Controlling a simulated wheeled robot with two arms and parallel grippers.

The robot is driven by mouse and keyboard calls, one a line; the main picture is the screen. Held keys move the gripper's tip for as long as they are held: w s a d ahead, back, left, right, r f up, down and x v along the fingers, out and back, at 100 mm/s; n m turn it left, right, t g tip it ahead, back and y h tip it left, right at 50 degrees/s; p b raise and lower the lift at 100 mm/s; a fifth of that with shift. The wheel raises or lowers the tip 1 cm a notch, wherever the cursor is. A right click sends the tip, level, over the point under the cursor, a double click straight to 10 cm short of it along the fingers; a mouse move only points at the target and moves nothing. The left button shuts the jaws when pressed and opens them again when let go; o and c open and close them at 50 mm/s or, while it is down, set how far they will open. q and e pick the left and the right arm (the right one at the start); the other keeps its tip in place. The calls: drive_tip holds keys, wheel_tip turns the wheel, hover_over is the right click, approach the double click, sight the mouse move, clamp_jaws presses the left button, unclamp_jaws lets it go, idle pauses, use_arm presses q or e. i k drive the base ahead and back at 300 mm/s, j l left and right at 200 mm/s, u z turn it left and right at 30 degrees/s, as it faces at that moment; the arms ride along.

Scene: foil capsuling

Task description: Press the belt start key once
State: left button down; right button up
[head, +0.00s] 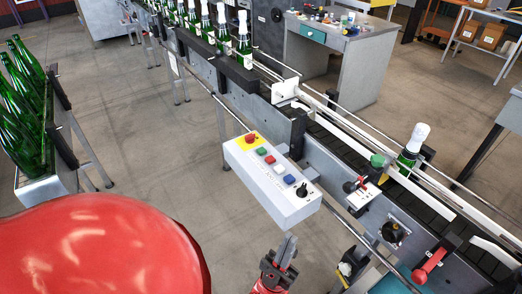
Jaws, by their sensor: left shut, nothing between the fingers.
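A white control box (246,166) stands beside the conveyor, in the middle of the head view. On its sloped top, from far to near, are a red mushroom button (250,138) on a yellow plate, a green key (261,151), a red key (269,159), a pale key (279,169), a blue key (289,179) and a black knob (302,191). Any labels are too small to read. My left gripper (289,240) is shut and empty, just below the box's near end and apart from the keys. My right gripper is not in view.
The conveyor (325,135) runs diagonally behind the box, with guide rails. Foil-topped green bottles (243,45) line its far part; one more (410,148) stands at right. A red-handled lever (430,265) is at lower right.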

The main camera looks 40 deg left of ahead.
sight(261, 151)
drive_tip(key=i+j+u, duration=0.1)
drive_tip(key=j+u, duration=0.15)
drive_tip(key=j, duration=0.15)
drive_tip(key=i+j+u, duration=0.2)
drive_tip(key=j, duration=0.2)
drive_tip(key=j+u, duration=0.25)
drive_tip(key=i+j+u, duration=0.25)
drive_tip(key=j, duration=0.15)
